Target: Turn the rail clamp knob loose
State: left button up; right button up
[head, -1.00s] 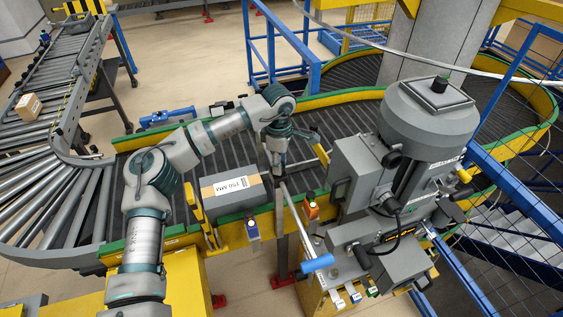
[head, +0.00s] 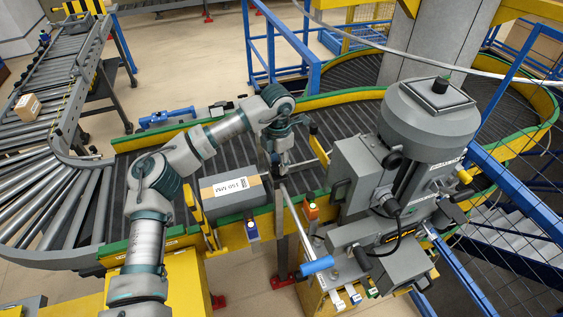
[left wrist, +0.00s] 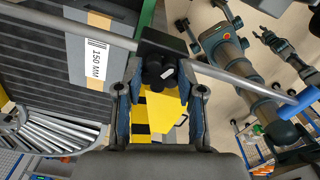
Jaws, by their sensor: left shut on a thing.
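The rail clamp knob (left wrist: 158,72) is black and lobed, with a small white mark. It sits on a dark clamp block beside the grey guide rail (left wrist: 225,76). My left gripper (left wrist: 161,92) has its two fingers on either side of the knob and is shut on it. In the head view my left gripper (head: 277,160) points down over the rail, at the conveyor's near edge; the knob is mostly hidden there. A dark gripper shape, seemingly my right one (left wrist: 274,42), shows small in the left wrist view; its jaws are unclear.
A grey box labelled 150 MM (head: 230,201) rests on the belt, left of the gripper. A large grey machine head (head: 430,118) stands close on the right. Blue railings (head: 270,45) stand behind.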

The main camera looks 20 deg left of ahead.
aim_at(277, 165)
pick_arm(q)
jog(key=shift+s+a+f+n, duration=0.15)
jog(key=shift+f+n, duration=0.1)
jog(key=shift+n, duration=0.75)
jog(key=o, duration=1.1)
jog(key=shift+o, duration=0.2)
jog(key=shift+a+r, duration=0.1)
jog(key=shift+r, duration=0.05)
jog(key=shift+r, duration=0.2)
notch_tip(277, 165, up, 11)
jog(key=shift+r, duration=0.2)
